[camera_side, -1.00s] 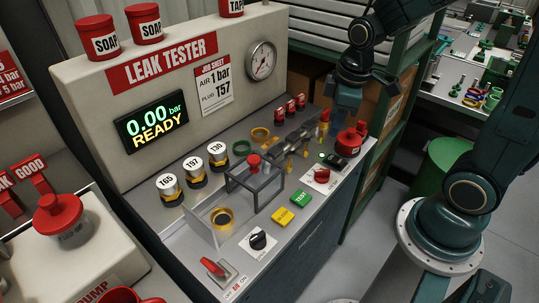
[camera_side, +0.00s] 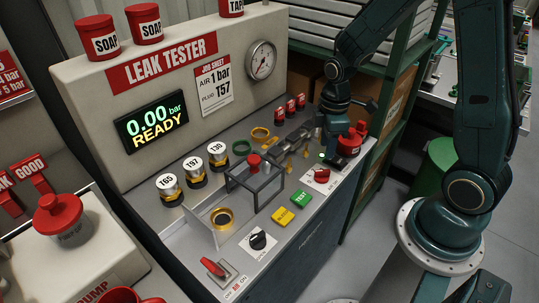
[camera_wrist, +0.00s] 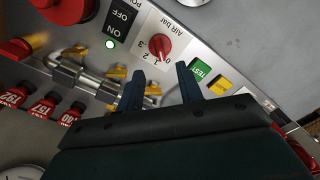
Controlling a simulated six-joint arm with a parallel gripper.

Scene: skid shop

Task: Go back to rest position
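My gripper (camera_side: 333,142) hangs low over the right end of the tester bench, fingers pointing down. It is just behind the power switch and left of the red knob-topped part. In the wrist view my gripper (camera_wrist: 158,76) has its two dark fingers apart, with nothing between them. Past the fingertips is the red AIR bar dial (camera_wrist: 163,46); the power switch (camera_wrist: 114,32) beside it shows a lit green lamp by ON. Whether the fingers touch anything is hard to tell.
The leak tester display (camera_side: 152,121) reads 0.00 bar READY. A wire-frame guard (camera_side: 255,184), green TEST button (camera_side: 301,198), yellow button (camera_side: 283,216) and several numbered plugs stand on the bench. A green shelf rack (camera_side: 386,150) stands close on the right. Air above the bench front is clear.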

